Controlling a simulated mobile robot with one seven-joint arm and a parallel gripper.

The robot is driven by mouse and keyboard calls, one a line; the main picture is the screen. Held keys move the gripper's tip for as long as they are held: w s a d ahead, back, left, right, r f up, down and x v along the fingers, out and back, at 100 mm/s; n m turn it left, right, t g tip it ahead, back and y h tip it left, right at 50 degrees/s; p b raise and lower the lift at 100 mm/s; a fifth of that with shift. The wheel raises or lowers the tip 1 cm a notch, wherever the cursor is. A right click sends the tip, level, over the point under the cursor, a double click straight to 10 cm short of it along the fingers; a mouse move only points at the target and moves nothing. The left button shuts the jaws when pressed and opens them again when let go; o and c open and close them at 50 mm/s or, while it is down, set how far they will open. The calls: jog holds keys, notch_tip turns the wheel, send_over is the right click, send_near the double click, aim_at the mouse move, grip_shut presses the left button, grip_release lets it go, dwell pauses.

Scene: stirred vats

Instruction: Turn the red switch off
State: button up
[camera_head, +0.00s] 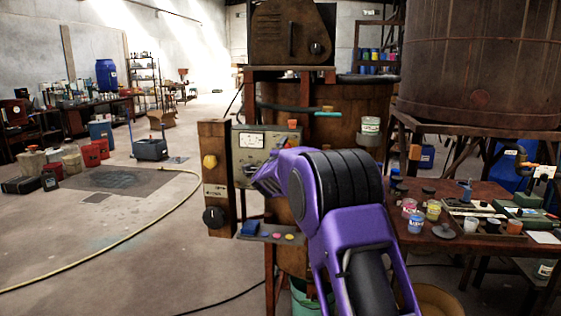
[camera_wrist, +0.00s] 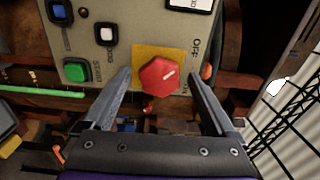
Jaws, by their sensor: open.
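The red switch (camera_wrist: 159,76) is a six-sided knob on a yellow plate, on a grey control panel (camera_wrist: 125,15). In the head view the panel (camera_head: 248,140) shows beyond my purple arm, and the red switch cannot be made out there.
A green button (camera_wrist: 75,71), a white button (camera_wrist: 105,34) and a blue button (camera_wrist: 59,12) are on the same panel. A wooden post with a yellow knob (camera_head: 209,161) and a black knob (camera_head: 213,217) stands left. A cluttered table (camera_head: 480,250) stands right.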

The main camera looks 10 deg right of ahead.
jog(key=b+v, duration=0.1)
jog(key=v, duration=1.6)
